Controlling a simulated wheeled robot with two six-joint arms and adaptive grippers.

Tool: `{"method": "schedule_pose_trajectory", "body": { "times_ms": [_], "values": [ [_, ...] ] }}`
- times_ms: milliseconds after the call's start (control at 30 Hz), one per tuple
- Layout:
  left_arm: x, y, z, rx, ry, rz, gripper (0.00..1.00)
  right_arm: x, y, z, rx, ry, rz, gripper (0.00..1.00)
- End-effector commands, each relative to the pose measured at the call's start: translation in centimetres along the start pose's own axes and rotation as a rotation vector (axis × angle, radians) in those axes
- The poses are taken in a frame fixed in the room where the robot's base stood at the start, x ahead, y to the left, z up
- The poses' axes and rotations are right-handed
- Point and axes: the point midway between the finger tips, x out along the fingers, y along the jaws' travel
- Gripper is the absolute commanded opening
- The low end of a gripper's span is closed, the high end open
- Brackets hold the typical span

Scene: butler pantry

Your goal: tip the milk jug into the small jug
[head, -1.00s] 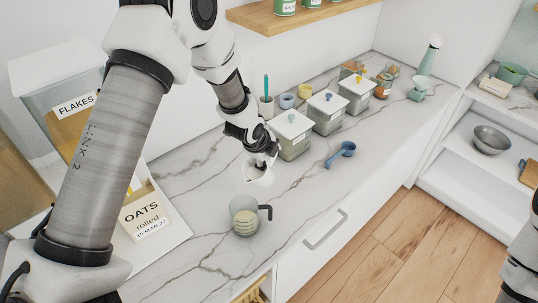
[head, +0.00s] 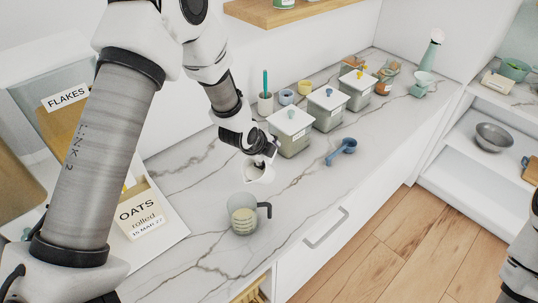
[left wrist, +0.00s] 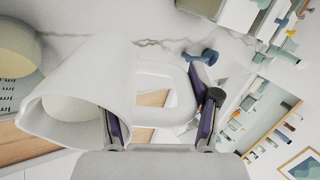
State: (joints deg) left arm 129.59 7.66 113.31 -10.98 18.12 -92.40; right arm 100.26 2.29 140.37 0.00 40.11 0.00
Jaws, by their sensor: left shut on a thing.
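A white jug (head: 260,171) hangs from my left gripper (head: 270,153) above the marble counter. In the left wrist view, the white jug (left wrist: 95,85) fills the left half, with something cream-coloured inside its wide mouth. The dark fingers of my left gripper (left wrist: 160,125) are shut on its handle. It looks tilted, but the exact angle is hard to tell. A small clear jug (head: 243,214) with a dark handle and pale contents stands upright on the counter, nearer the front edge. It is apart from the white jug. My right gripper is out of view.
Lidded canisters (head: 290,131) stand in a row behind the held jug, with a blue scoop (head: 342,151) in front of them. An OATS box (head: 140,211) stands at left. A wooden shelf (head: 275,14) is above. The counter around the small jug is clear.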

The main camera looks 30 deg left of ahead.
Motion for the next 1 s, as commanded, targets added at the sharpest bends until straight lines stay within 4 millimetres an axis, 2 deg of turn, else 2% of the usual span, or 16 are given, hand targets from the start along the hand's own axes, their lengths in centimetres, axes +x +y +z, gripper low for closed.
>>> {"method": "schedule_pose_trajectory", "body": {
  "times_ms": [800, 1000],
  "values": [
    [-0.8, -0.3, 0.0, -0.001, 0.001, -0.106, 0.01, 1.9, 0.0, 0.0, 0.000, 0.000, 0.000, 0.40],
    [-0.8, -0.4, 0.0, -0.001, 0.001, -0.106, 0.01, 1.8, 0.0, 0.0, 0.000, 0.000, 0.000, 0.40]
  ]
}}
